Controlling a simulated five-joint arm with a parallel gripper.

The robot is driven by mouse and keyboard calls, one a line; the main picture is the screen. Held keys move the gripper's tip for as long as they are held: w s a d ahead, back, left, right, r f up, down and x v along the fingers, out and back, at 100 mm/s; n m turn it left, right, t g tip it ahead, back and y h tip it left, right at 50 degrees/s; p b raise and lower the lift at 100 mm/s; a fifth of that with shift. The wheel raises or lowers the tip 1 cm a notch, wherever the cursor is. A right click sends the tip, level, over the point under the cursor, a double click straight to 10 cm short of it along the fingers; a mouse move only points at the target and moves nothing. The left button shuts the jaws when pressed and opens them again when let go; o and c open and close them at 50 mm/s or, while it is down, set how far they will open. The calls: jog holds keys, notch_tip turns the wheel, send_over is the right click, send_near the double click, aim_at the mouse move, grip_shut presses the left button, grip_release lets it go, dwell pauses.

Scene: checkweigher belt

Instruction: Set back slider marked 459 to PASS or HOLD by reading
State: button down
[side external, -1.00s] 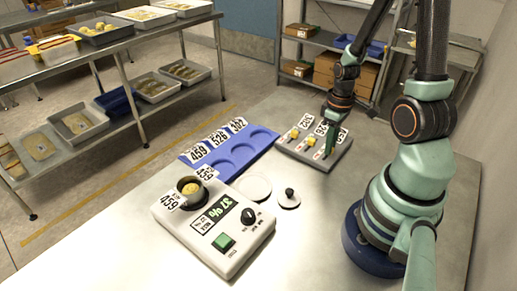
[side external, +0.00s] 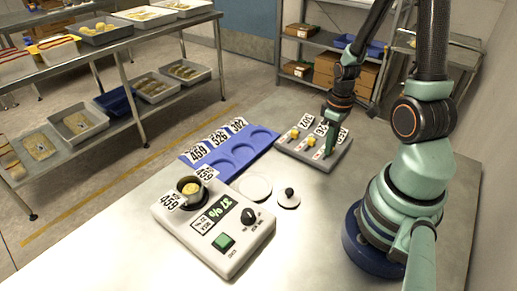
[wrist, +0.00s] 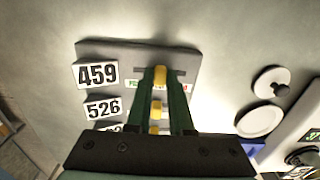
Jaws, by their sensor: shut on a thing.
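The slider board (side external: 290,152) is a grey block at the back of the table, with yellow knobs in slots beside number cards. In the wrist view the 459 card (wrist: 97,74) stands beside the end row. My gripper (wrist: 160,76) is shut on that row's yellow knob (wrist: 160,75), one finger on each side. A green PASS mark shows left of the knob and a red mark right of it; fingers partly cover the strip. The white checkweigher (side external: 213,249) carries a dark cup (side external: 190,189) with yellow contents and 459 cards. Its green display (side external: 220,212) seems to read 37 %; the small print is unclear.
A blue tray (side external: 232,152) with round recesses and number cards lies between the checkweigher and the slider board. A white disc (side external: 255,187) and a smaller disc with a black knob (side external: 289,196) lie near it. The front right tabletop is bare.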

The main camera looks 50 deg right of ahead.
aim_at(325, 158)
dwell(0.5)
jog(key=shift+a, duration=1.35)
jog(key=c, duration=0.8)
grip_release()
jog(key=shift+r, duration=0.1)
jog(key=shift+r, duration=0.6)
notch_tip(325, 158, up, 11)
jog(key=shift+f, duration=0.15)
